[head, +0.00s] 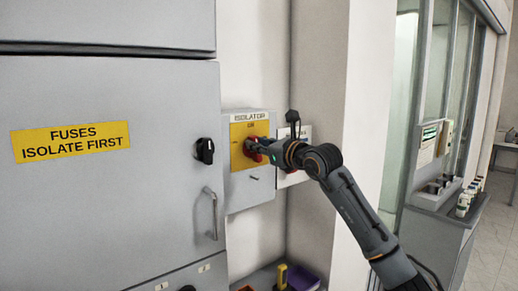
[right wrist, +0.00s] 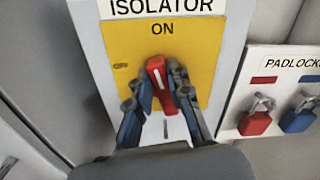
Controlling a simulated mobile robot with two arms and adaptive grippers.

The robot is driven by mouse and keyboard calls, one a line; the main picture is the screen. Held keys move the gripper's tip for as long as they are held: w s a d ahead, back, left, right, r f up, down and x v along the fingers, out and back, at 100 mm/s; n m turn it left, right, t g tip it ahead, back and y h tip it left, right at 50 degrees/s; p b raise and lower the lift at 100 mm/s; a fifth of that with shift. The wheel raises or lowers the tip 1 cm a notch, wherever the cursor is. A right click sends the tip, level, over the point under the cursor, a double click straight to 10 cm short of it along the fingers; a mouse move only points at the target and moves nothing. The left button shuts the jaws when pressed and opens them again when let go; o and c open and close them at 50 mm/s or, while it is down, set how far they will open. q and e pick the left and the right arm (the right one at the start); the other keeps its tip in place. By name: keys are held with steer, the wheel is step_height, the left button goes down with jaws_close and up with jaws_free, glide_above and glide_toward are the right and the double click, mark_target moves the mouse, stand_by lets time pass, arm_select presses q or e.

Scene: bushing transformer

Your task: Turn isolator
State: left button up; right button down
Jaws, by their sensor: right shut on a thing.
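The isolator is a grey box (head: 237,196) on the wall with a yellow plate (head: 238,134) and a red handle (head: 249,150). In the right wrist view the red handle (right wrist: 157,72) stands nearly upright, its top below the word ON. The OFF mark (right wrist: 120,66) is to its left. My right gripper (head: 261,150) reaches the handle from the right. In the right wrist view its fingers (right wrist: 160,88) are on both sides of the handle and shut on it. The gripper partly hides the handle in the head view. My left gripper is out of view.
A grey cabinet (head: 110,200) with a black knob (head: 205,150) and a bar handle (head: 212,212) stands left of the isolator. A padlock board (right wrist: 287,62) with a red padlock (right wrist: 256,119) and a blue padlock (right wrist: 299,117) hangs close on the right. Trays stand below.

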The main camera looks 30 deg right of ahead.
steer(key=shift+a+f+n+b, duration=0.3)
steer(key=shift+n+b, duration=0.45)
steer(key=shift+n, duration=1.75)
steer(key=shift+a+f+n+b, duration=0.15)
steer(key=shift+f+n+b, duration=0.4)
steer(key=shift+n, duration=1.95)
steer(key=shift+a+f+n+b, duration=0.2)
steer(key=shift+n+b, duration=0.7)
steer(key=shift+n, duration=1.6)
steer(key=c, duration=1.2)
jaws_free()
steer(key=shift+r, duration=0.1)
steer(key=shift+s, duration=0.1)
steer(key=shift+s+d, duration=0.2)
steer(key=shift+s, duration=2.8)
steer(key=shift+s+d, duration=0.15)
steer(key=shift+s, duration=2.8)
